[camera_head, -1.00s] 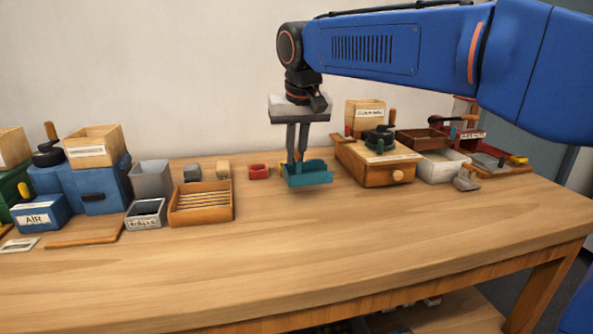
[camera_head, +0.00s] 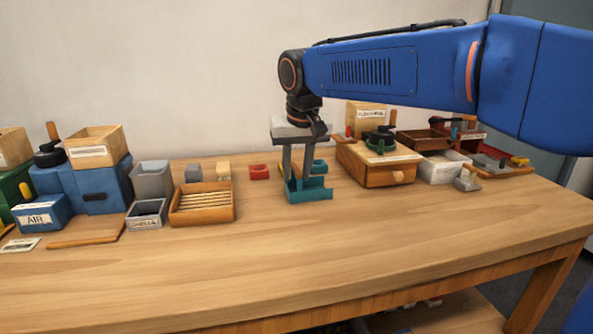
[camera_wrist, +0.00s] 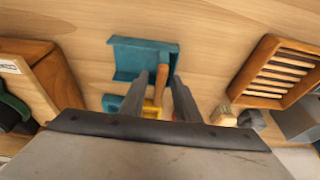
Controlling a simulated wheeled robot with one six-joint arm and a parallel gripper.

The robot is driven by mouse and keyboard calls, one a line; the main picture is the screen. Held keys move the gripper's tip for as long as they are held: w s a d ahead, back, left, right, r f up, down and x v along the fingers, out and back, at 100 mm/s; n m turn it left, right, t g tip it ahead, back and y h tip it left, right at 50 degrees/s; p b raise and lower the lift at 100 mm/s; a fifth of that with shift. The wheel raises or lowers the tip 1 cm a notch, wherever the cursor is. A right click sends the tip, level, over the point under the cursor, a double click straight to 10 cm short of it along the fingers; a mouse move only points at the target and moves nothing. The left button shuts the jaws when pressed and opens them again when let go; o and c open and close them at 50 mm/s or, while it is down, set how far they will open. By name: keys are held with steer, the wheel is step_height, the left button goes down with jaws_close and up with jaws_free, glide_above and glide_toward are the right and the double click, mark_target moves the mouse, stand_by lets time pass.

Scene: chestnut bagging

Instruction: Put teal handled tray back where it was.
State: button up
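The teal tray (camera_head: 310,195) is low at the tabletop near the middle of the table and appears to rest on it. It also shows in the wrist view (camera_wrist: 143,60), beyond my fingertips. My gripper (camera_head: 300,178) is right over the tray, with its fingers spread apart. In the wrist view an upright wooden handle (camera_wrist: 161,80) shows between the fingers (camera_wrist: 157,85); I cannot tell whether they touch it, or what its base joins. A smaller teal piece (camera_head: 319,166) shows behind the tray, partly hidden by the fingers.
A wooden drawer box (camera_head: 375,168) stands close on the right. A red block (camera_head: 259,172) and a slatted wooden tray (camera_head: 202,208) lie to the left. A grey bin (camera_head: 151,180) is farther left. The front of the table (camera_head: 300,245) is clear.

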steer(key=v, duration=1.2)
steer(key=shift+r, duration=0.15)
steer(key=shift+s, duration=0.1)
